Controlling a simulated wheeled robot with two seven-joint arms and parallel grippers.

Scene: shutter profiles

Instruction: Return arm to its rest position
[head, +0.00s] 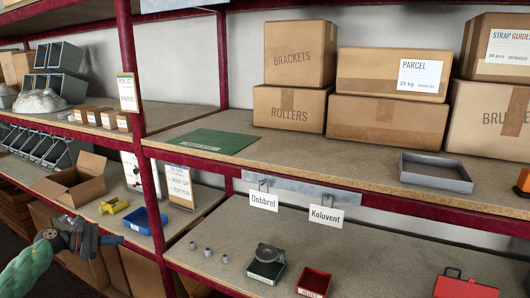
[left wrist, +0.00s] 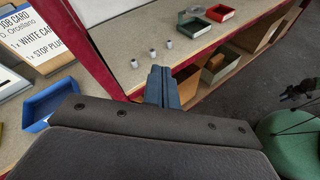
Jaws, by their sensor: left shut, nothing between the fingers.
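My left arm comes in at the lower left of the head view, and its gripper (head: 112,240) is in front of the left shelving, below the blue tray. In the left wrist view the fingers of the left gripper (left wrist: 162,84) are together with nothing between them. They point toward the front edge of the shelf with the small grey cylinders and appear clear of everything. My right gripper shows in neither view.
A blue tray (head: 146,220) and yellow part (head: 113,206) sit near an open carton (head: 75,182). Small grey cylinders (head: 208,251), a dark tray (head: 267,263) and a red tray (head: 314,282) stand on the lower shelf. A red post (head: 148,170) stands between the bays.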

